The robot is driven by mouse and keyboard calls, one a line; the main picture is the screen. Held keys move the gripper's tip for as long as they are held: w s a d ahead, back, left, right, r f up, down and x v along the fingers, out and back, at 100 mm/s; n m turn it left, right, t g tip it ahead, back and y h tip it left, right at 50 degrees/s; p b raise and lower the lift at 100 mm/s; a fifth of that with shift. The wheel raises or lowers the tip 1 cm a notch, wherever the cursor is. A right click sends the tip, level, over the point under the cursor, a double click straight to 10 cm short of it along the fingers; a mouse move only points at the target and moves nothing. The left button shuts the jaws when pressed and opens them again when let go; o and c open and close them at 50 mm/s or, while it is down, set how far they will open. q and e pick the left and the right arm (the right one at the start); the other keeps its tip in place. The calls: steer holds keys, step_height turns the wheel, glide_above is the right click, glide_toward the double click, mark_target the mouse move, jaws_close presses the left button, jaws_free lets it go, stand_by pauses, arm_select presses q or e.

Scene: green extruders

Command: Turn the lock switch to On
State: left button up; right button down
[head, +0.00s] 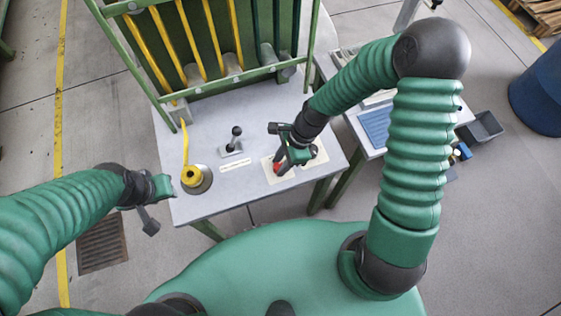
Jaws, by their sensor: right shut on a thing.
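A pale switch plate (318,155) lies on the grey table near its front right edge. A red switch (281,169), which looks like the lock switch, sits on this plate. My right gripper (283,158) reaches down from the right and is shut on the red switch. The gripper hides much of the switch and part of the plate, so the switch's setting and any On mark cannot be read. My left gripper (153,205) hangs beside the table's left front corner, apart from everything, and its jaw opening is unclear.
A black-knobbed lever (235,136) stands left of the plate, behind a small label (235,165). A yellow lead runs to a round yellow-centred fitting (193,177) at the left. A green rack (207,70) stands behind. A side table with a blue item (376,127) is at right.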

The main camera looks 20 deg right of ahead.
steer(key=shift+w+r+n+g+p, duration=0.15)
steer(key=shift+n+g+p, duration=0.25)
steer(key=shift+n+p, duration=0.6)
steer(key=n+g+p, duration=0.1)
steer(key=n, duration=0.1)
steer(key=shift+a+n+h+p, duration=0.1)
steer(key=shift+n+h+p, duration=0.2)
steer(key=n+g+p, duration=0.1)
steer(key=n, duration=0.2)
steer(key=shift+w+a+n+h, duration=0.1)
steer(key=shift+w+n+h, duration=0.05)
steer(key=shift+n+h, duration=0.2)
steer(key=shift+n+g+h+p, duration=0.5)
steer(key=shift+n+h, duration=0.15)
steer(key=shift+n, duration=1.1)
steer(key=c, duration=1.1)
jaws_free()
steer(key=shift+a, duration=0.1)
